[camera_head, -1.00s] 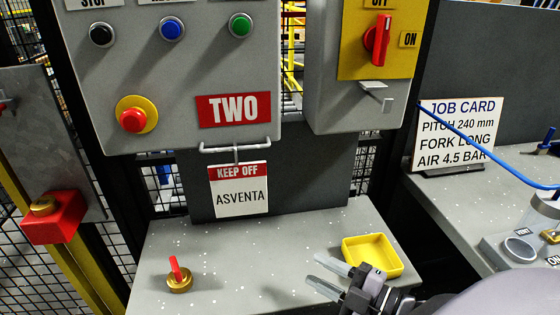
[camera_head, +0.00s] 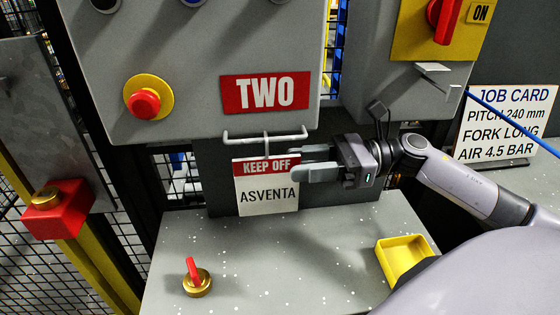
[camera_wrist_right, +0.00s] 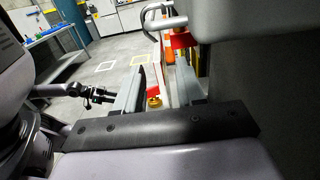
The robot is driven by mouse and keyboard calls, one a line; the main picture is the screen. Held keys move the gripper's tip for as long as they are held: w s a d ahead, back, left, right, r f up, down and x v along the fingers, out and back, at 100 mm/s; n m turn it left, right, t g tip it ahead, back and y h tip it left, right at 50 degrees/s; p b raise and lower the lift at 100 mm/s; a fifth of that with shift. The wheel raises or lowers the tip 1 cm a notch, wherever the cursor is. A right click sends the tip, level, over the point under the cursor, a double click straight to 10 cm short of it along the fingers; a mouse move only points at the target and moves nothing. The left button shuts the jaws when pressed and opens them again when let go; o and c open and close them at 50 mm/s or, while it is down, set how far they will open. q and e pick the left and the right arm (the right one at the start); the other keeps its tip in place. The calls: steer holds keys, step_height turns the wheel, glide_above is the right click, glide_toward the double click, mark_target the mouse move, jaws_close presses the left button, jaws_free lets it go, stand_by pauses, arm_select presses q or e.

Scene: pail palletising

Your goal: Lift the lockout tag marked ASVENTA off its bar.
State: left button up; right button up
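The ASVENTA tag (camera_head: 267,197) is a white plate with a red KEEP OFF header. It hangs from the pale bar (camera_head: 240,136) under the TWO panel, and the bar also shows in the wrist view (camera_wrist_right: 165,22). My right gripper (camera_head: 298,162) is at the tag's upper right edge, its fingers apart one above the other. In the wrist view its fingers (camera_wrist_right: 160,88) stand either side of a thin red and white strip, seemingly the tag's edge. I cannot tell whether they touch it. A dark end (camera_wrist_right: 95,95) at the wrist view's left may be my left gripper.
The grey control panel (camera_head: 200,100) is just above my right gripper, and a switch box (camera_head: 385,85) with a projecting grey bracket (camera_head: 433,72) is to the right. Below, the speckled shelf (camera_head: 270,265) holds a brass, red-handled part (camera_head: 197,280) and a yellow tray (camera_head: 403,257).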

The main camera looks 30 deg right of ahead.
mark_target(267, 178)
steer(key=shift+p+x, duration=0.85)
steer(key=shift+x, duration=2.15)
jaws_close()
